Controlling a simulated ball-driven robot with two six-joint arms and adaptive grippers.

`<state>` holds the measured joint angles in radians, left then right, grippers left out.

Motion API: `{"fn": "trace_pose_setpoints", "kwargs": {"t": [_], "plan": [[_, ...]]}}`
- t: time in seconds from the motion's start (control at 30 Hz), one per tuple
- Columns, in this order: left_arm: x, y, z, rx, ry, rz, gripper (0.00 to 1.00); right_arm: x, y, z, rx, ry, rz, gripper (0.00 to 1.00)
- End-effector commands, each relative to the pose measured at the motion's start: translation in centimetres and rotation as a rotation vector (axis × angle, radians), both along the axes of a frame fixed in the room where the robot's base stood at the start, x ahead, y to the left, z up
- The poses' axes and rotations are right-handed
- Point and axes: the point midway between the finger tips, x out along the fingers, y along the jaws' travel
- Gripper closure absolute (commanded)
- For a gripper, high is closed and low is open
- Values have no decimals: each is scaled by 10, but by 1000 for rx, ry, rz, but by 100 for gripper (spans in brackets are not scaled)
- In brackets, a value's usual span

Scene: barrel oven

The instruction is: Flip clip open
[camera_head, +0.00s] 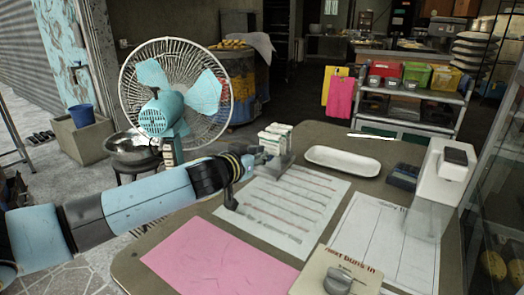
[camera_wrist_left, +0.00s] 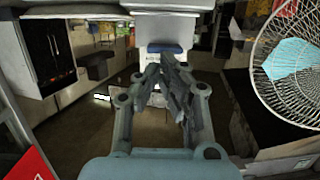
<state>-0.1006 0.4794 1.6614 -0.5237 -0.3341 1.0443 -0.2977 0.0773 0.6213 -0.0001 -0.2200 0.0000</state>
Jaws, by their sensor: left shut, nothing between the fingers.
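My left gripper (camera_head: 272,158) reaches in from the left over the table, beside a group of small white boxes (camera_head: 276,135). It also shows in the left wrist view (camera_wrist_left: 166,62), with its fingers shut and nothing seen between them. I cannot pick out a clip for certain in either view. A grey, rounded fitting (camera_head: 345,280) lies on a beige board with dark lettering (camera_head: 312,272) at the front edge of the head view; I cannot tell if it is the clip. My right gripper is in neither view.
A striped sheet (camera_head: 292,205) and a pink sheet (camera_head: 215,250) lie on the table (camera_head: 150,262). A white tray (camera_head: 342,161), a dark box (camera_head: 404,177) and a white dispenser (camera_head: 436,190) stand to the right. A blue fan (camera_head: 160,112) stands behind my arm.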

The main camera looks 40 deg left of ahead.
Motion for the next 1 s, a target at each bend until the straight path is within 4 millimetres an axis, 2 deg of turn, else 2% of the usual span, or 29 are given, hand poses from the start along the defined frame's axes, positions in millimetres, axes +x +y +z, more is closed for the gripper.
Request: {"fn": "trace_pose_setpoints", "kwargs": {"t": [0.87,1.0], "plan": [[0,0,0,0,0,0,100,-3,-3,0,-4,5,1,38],[2,0,7,0,-1,0,100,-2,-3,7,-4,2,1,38]]}}
